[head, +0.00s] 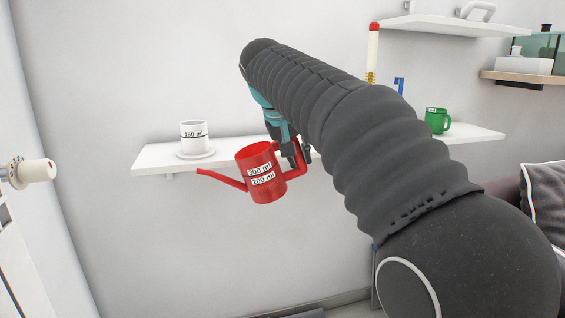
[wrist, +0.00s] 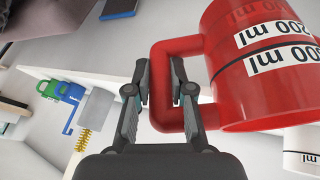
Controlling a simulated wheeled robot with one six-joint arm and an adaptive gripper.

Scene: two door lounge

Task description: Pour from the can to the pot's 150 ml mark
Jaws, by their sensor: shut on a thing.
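The red watering can (head: 261,178) carries labels reading 300 ml and 200 ml. It hangs in the air in front of the shelf, tilted a little, its spout pointing left. My gripper (head: 299,158) is shut on the can's handle at its right side. In the wrist view my gripper (wrist: 161,82) closes around the handle of the can (wrist: 265,85).
The white wall shelf (head: 163,158) runs behind my arm. A green mug (head: 437,120) stands on its right part. Higher shelves (head: 460,25) are at the upper right. A white knob (head: 35,170) sticks out at the left. A grey cushion (head: 543,190) lies at the right.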

